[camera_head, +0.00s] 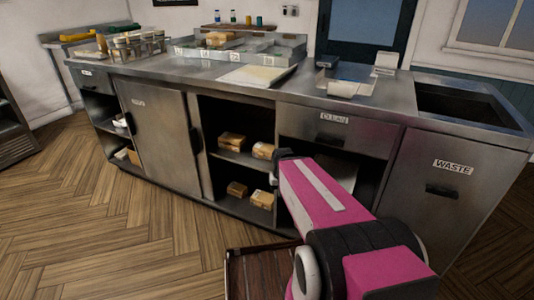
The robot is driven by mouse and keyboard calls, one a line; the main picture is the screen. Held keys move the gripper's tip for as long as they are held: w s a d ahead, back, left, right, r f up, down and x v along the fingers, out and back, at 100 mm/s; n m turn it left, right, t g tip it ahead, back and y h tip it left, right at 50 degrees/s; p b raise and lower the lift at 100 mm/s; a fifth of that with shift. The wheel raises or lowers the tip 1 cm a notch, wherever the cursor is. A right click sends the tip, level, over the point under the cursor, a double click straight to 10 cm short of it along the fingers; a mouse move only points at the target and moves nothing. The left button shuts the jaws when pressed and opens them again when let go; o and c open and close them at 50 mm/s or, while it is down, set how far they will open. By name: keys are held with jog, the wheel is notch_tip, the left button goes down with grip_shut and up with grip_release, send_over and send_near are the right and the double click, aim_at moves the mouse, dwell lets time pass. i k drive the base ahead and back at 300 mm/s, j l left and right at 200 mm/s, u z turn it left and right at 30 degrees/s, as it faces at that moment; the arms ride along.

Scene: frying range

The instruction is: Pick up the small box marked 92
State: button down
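Several small tan boxes or packages sit in the open shelf bay of the steel counter. Two are on the upper shelf, a left one (231,141) and a right one (263,150). Two are on the lower shelf, a left one (237,189) and a right one (262,199). No number 92 can be read on any of them, so I cannot tell which is the marked box. My pink arm reaches from the lower right toward this bay. My gripper cannot be made out; the arm's far end is beside the bay's right edge.
The steel counter (200,72) carries trays, a white board (256,75) and a container rack (137,46). Closed fronts flank the bay: a cabinet door (160,135) and a waste door (440,200). A dark slatted surface (258,275) lies below my arm. The wooden floor (110,230) at left is clear.

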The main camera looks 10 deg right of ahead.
aim_at(265, 158)
jog(key=i+j, duration=0.1)
jog(key=j, duration=0.35)
jog(key=i+j, duration=0.1)
jog(key=j, duration=0.4)
jog(key=i+j, duration=0.1)
jog(key=j, duration=0.35)
jog(key=l, duration=0.35)
jog(key=i+l, duration=0.1)
jog(key=l, duration=0.25)
